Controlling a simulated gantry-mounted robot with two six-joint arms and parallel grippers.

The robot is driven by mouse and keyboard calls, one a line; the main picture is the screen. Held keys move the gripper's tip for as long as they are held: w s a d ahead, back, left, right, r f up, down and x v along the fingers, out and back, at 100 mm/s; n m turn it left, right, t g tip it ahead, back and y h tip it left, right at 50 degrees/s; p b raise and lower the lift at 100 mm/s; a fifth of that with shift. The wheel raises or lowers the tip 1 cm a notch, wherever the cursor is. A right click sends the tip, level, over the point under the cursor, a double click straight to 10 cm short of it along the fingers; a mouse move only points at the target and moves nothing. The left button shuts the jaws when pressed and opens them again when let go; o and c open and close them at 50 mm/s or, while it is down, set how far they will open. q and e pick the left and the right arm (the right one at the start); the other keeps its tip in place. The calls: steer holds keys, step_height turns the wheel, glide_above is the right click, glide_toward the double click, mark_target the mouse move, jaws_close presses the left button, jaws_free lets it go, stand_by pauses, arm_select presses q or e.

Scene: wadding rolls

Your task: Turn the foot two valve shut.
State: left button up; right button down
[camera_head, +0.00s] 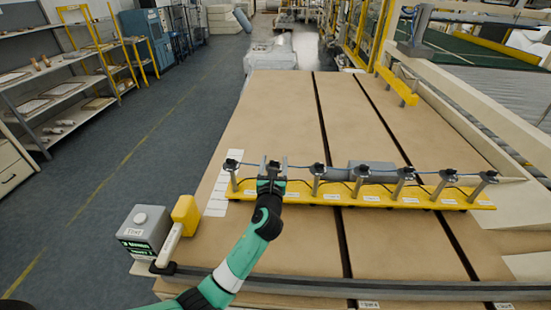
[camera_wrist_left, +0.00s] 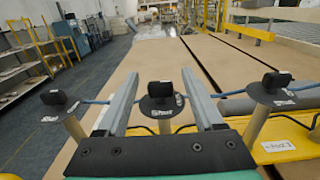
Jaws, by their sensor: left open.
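A yellow manifold bar (camera_head: 381,197) lies across the table with several black-topped valves on upright metal posts. My left gripper (camera_head: 273,163) is over the second valve from the left, largely hiding it in the head view. In the left wrist view my left gripper (camera_wrist_left: 160,82) is open, with one finger on each side of a valve (camera_wrist_left: 160,90) with a black knob and round dark plate. I see no clear contact. Neighbouring valves stand to the left (camera_wrist_left: 58,98) and right (camera_wrist_left: 276,82). The small labels are too blurred to read surely. My right gripper is not in view.
A blue line (camera_head: 340,169) links the valve tops. A grey cylinder (camera_head: 372,166) lies behind the bar. A grey box (camera_head: 143,228) and a yellow-topped handle (camera_head: 185,214) stand at the table's front left.

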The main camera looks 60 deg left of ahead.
arm_select(q)
steer(key=x, duration=0.3)
steer(key=shift+w+a+b, duration=0.15)
steer(key=shift+a+b, duration=0.2)
steer(key=shift+b, duration=0.05)
jaws_close()
